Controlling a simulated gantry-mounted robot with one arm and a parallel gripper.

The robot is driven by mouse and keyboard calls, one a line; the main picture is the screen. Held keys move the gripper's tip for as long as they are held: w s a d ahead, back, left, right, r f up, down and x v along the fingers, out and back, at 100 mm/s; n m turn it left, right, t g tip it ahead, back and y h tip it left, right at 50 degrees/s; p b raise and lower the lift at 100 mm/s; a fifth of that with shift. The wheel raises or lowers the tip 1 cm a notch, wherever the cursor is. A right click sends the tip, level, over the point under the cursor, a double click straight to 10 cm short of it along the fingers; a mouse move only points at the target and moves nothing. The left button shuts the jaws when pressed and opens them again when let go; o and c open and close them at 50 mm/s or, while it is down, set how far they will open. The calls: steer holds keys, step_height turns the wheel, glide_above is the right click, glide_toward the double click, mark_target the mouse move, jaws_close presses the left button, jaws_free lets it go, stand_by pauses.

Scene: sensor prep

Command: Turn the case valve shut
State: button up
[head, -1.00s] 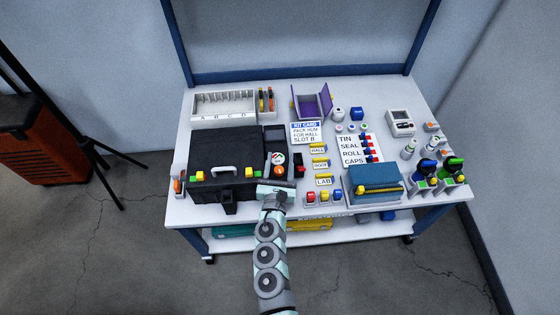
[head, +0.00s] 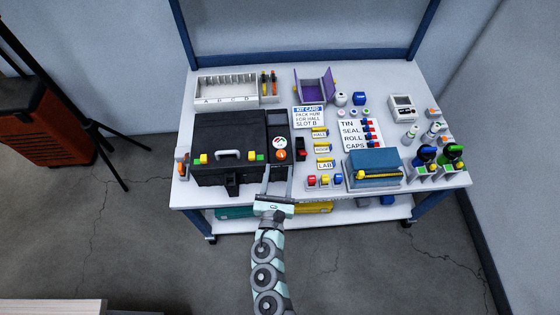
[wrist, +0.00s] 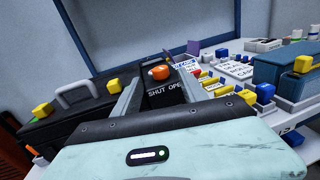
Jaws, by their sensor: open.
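The black case (head: 230,135) stands at the left of the table. Its valve is an orange knob (head: 281,155) on the panel at the case's right end, below a round white gauge (head: 278,142). In the wrist view the valve's orange knob (wrist: 159,73) sits above the words SHUT and OPEN; which way it points is too small to tell. My gripper (head: 278,170) is open and empty in front of the panel, fingers pointing at the valve. In the wrist view the fingers (wrist: 159,88) lie left and right of the knob, seemingly short of it.
Yellow latches (wrist: 41,111) and a grey handle (wrist: 77,93) stand up left of my gripper. The space before the table's front edge is clear.

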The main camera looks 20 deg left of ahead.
steer(key=shift+s+r, duration=0.1)
steer(key=shift+s, duration=0.25)
steer(key=shift+d, duration=0.1)
